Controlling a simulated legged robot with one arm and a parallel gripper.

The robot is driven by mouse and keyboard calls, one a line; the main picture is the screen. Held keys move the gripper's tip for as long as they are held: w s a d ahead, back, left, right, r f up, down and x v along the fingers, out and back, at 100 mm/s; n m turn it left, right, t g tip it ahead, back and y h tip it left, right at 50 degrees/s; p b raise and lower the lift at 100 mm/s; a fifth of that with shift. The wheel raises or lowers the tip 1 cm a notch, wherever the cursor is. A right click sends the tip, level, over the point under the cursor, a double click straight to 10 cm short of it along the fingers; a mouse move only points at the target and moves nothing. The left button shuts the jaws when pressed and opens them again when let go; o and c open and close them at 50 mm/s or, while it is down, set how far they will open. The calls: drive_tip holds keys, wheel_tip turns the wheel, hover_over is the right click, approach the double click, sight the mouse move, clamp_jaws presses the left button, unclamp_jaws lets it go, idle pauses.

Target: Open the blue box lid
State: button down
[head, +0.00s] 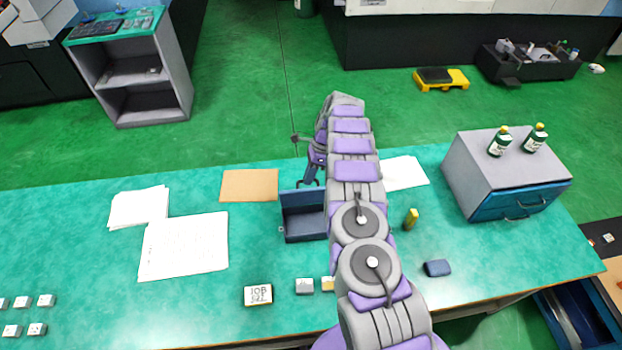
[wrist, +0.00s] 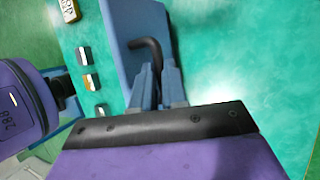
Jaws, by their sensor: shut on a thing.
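The blue box (head: 305,228) stands on the green table, partly behind my arm in the head view. Its lid (head: 296,197) looks raised at the far side, with the dark inside showing below it; the exact angle is hard to tell. In the wrist view the blue panel of the lid (wrist: 122,28) shows with a black bent handle (wrist: 150,46). My gripper (head: 309,183) is at the lid's upper far edge. In the wrist view my gripper's fingers (wrist: 160,70) are shut on the black handle.
A brown sheet (head: 249,185) and white papers (head: 185,246) lie left of the box. A yellow-green block (head: 411,219), a dark blue object (head: 437,268) and a grey drawer cabinet (head: 505,170) with two bottles are to the right. Small blocks (head: 304,286) lie in front.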

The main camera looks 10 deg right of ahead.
drive_tip(key=shift+w+f, duration=0.45)
drive_tip(key=shift+f, duration=0.1)
drive_tip(key=shift+w, duration=0.2)
drive_tip(key=c, duration=1.2)
unclamp_jaws()
drive_tip(key=shift+r, duration=0.1)
drive_tip(key=shift+o, duration=0.2)
drive_tip(key=shift+w, duration=0.1)
drive_tip(key=shift+r, duration=0.1)
drive_tip(key=s+r, duration=0.2)
drive_tip(key=s, duration=0.6)
drive_tip(key=s+d+r, duration=0.1)
drive_tip(key=s+r, duration=0.1)
drive_tip(key=s, duration=0.5)
drive_tip(key=shift+s+r, duration=0.4)
